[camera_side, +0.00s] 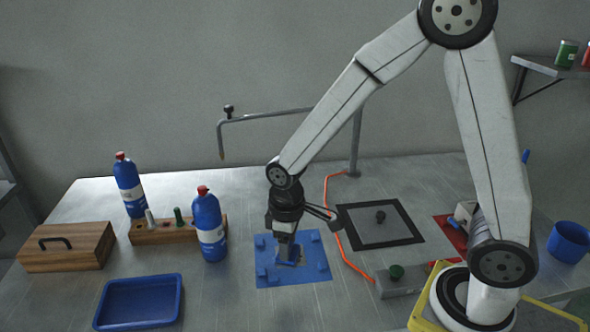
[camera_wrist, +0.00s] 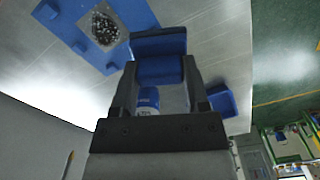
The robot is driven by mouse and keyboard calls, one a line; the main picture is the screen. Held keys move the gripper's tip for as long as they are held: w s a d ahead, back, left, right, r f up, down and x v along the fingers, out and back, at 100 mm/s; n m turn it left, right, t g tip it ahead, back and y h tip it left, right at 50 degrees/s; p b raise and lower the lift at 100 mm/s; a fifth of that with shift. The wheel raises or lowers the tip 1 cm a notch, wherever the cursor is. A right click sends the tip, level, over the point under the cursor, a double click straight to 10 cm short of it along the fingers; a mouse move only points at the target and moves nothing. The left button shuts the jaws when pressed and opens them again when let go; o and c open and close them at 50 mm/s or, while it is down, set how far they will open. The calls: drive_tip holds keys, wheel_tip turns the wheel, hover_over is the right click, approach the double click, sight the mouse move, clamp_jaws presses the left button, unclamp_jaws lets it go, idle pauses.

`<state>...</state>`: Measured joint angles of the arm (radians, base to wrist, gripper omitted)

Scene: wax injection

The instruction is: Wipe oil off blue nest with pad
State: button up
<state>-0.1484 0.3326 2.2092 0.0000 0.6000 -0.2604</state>
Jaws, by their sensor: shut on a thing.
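The blue nest (camera_side: 312,272) is a flat blue plate with small raised blocks, lying on the metal table. In the wrist view the nest (camera_wrist: 74,38) is at the upper left, with a dark, speckled, glossy patch (camera_wrist: 103,24) on it. My gripper (camera_side: 286,246) points down over the middle of the nest. In the wrist view my gripper (camera_wrist: 160,72) is shut on a blue pad (camera_wrist: 158,44), held between its fingertips. Whether the pad touches the nest is unclear. In the side view the fingers partly hide the patch and the pad.
Two blue bottles (camera_side: 209,228) (camera_side: 129,187), a wooden rack (camera_side: 150,235) and a wooden box (camera_side: 66,247) stand left of the nest. A blue tray (camera_side: 139,301) is front left. An orange hose (camera_side: 341,235), a dark-framed plate (camera_side: 378,226) and a bent metal pipe (camera_side: 270,116) are nearby.

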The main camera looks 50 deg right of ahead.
drive_tip(key=w+d+f+m, duration=0.1)
drive_tip(key=w+d+m, duration=0.1)
drive_tip(key=d, duration=0.3)
drive_tip(key=w+d+f+m, duration=0.1)
drive_tip(key=w+d+m, duration=0.1)
drive_tip(key=d, duration=0.4)
drive_tip(key=shift+d+f+m, duration=0.15)
drive_tip(key=shift+f+m, duration=0.15)
drive_tip(key=shift+f, duration=0.1)
drive_tip(key=shift+f, duration=0.1)
